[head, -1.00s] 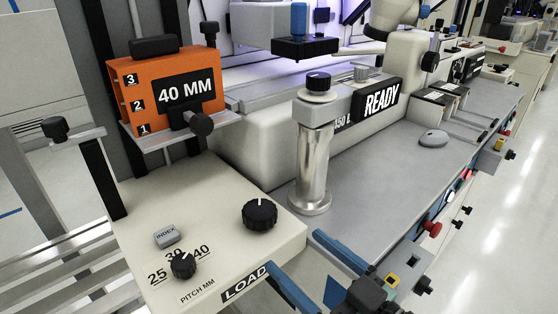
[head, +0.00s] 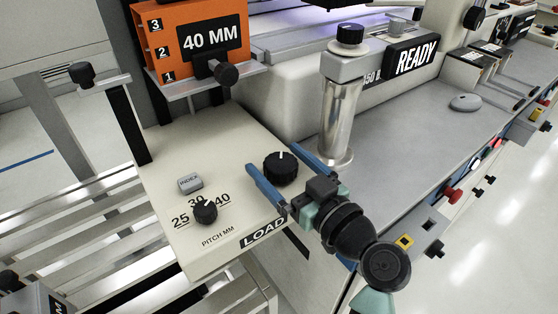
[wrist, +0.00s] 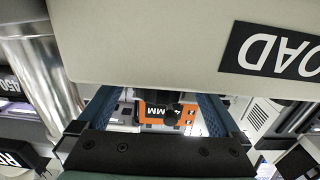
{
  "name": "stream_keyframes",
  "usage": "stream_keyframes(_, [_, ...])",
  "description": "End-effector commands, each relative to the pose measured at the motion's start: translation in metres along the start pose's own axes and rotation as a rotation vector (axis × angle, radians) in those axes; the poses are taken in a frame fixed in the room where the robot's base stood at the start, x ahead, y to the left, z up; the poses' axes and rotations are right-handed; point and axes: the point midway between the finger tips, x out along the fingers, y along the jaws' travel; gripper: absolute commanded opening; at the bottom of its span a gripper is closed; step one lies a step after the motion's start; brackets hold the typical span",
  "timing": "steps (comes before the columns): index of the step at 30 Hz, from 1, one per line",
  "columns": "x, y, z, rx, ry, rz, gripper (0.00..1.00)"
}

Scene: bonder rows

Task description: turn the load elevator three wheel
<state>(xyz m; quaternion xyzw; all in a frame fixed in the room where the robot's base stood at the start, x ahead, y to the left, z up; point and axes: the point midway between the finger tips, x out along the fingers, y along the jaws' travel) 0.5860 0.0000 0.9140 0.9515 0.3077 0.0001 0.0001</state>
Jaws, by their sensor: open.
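The load elevator wheel is the black ribbed knob (head: 281,168) with a white mark, on top of the cream LOAD box (head: 235,150). My gripper (head: 272,158) is open, its two blue fingers apart, with the wheel between them in the head view. I cannot tell whether a finger touches it. In the wrist view, upside down, the fingers (wrist: 160,97) flank a dark shape that seems to be the wheel, at the edge of the cream box (wrist: 150,45). Its details are hidden there.
A small pitch knob (head: 206,211) and grey INDEX button (head: 190,183) sit left of the wheel. A metal post (head: 338,120) stands close behind the right finger. The orange 40 MM magazine (head: 195,40) is at the back. The grey bench (head: 420,125) is largely clear.

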Motion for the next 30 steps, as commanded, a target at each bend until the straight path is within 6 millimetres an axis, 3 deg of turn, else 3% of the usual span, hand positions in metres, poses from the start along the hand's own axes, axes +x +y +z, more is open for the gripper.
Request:
stream_keyframes(10, [0.0047, 0.0001, 0.0003, 0.000, -0.001, 0.001, 1.00])
stream_keyframes(24, [0.0043, 0.0001, 0.0003, 0.000, -0.001, 0.001, 0.17])
stream_keyframes(30, [0.0046, -0.0001, 0.0017, -0.001, -0.005, 0.032, 0.15])
